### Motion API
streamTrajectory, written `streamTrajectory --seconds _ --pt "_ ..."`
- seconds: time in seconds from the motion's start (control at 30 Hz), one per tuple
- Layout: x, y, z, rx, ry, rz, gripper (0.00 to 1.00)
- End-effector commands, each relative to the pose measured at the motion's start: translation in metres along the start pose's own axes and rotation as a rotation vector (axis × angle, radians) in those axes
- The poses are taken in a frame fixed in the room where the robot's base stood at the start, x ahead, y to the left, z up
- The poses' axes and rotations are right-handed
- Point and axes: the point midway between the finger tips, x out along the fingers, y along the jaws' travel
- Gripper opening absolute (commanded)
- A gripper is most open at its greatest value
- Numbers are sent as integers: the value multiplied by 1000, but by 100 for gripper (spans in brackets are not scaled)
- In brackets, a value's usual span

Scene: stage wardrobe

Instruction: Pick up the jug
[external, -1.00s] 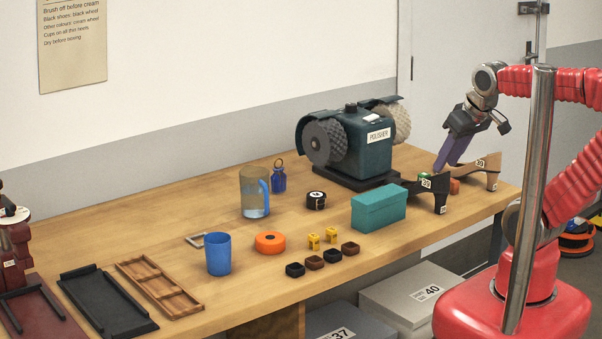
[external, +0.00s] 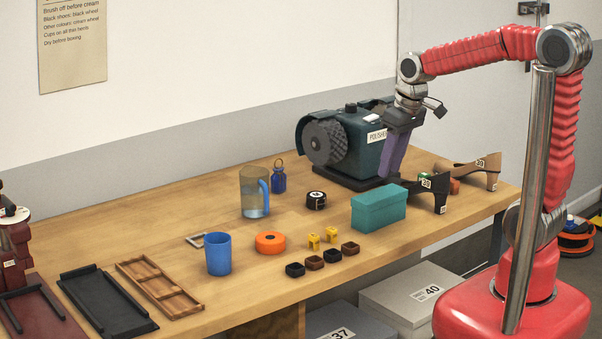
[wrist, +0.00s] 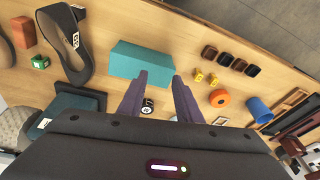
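The jug (external: 249,200) is a clear, greyish pitcher with a blue handle on its right side. It stands upright on the wooden table, left of the polisher, in the external view. I cannot make it out in the wrist view. My gripper (external: 390,172) hangs in front of the polisher, well to the right of the jug, with its purple fingers pointing down. In the wrist view the two fingers of my gripper (wrist: 160,77) are apart with nothing held between them. The gripper body covers the lower part of that view.
The polisher (external: 368,151) stands close behind my gripper. A teal box (external: 378,209), a black strap roll (external: 316,201), an orange disc (external: 270,243) and a blue cup (external: 218,254) stand on the table (external: 170,232).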

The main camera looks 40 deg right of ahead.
Motion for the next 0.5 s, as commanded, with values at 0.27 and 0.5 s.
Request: streamTrajectory --seconds 0.27,0.5 --pt "24 -23 -56 -120 -41 -57 31" --pt "48 -45 -104 -253 -59 -115 31"
